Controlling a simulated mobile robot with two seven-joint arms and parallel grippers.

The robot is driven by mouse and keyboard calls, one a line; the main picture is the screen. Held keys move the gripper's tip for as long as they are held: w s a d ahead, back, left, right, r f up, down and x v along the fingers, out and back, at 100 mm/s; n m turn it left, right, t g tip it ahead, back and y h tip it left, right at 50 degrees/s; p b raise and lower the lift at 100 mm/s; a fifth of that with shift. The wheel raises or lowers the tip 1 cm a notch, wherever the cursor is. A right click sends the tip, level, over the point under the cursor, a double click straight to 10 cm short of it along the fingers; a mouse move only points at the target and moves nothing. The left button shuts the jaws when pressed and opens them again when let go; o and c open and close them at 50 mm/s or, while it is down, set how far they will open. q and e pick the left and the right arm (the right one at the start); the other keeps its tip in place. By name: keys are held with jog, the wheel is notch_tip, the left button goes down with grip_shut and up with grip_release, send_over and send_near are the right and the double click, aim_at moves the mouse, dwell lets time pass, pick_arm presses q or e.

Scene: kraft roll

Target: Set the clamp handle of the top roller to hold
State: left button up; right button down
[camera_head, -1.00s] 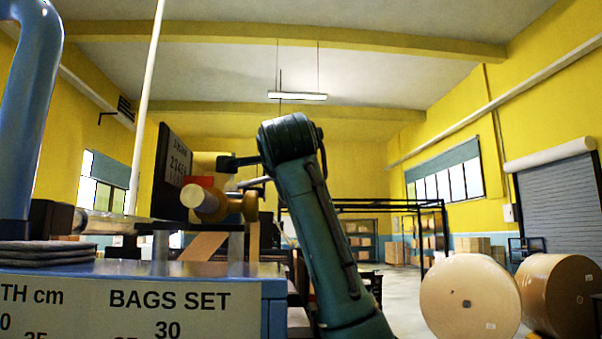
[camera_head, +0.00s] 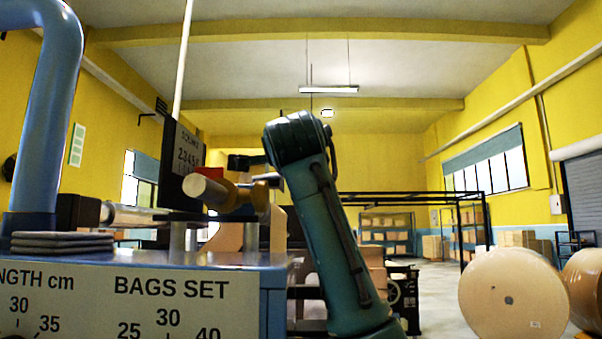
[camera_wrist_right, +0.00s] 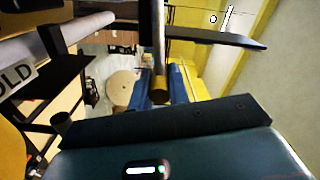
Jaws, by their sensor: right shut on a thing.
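The top roller (camera_head: 203,190) shows in the head view as a tan cylinder end left of my right wrist, with a red part (camera_head: 222,182) beside it. My right arm rises from the bottom and bends left, bringing my right gripper (camera_head: 243,163) to the roller's far side. The gripper is shut on the clamp handle, which is mostly hidden. In the right wrist view, a label plate (camera_wrist_right: 17,76) reading "OLD", cut off by the frame, is at the left. A rod with a brass-coloured end (camera_wrist_right: 158,92) hangs in the middle. My left gripper is out of view.
A blue machine cabinet (camera_head: 274,279) with length and bags-set scales fills the lower left. A blue pipe (camera_head: 45,115) and a dark number panel (camera_head: 182,158) stand above it. Large paper rolls (camera_head: 513,295) stand on the floor at right.

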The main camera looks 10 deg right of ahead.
jog(key=shift+w+f, duration=0.1)
jog(key=shift+f, duration=0.1)
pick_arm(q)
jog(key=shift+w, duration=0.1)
pick_arm(e)
jog(key=c, duration=1.3)
grip_release()
jog(key=shift+r, duration=0.1)
jog(key=shift+s+a, duration=0.1)
jog(key=shift+s, duration=0.2)
pick_arm(q)
jog(key=b, duration=0.2)
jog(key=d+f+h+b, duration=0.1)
jog(key=b, duration=0.1)
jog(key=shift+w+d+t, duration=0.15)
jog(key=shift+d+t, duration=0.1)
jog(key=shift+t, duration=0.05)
pick_arm(e)
jog(key=v, duration=1.2)
jog(key=shift+s, duration=0.35)
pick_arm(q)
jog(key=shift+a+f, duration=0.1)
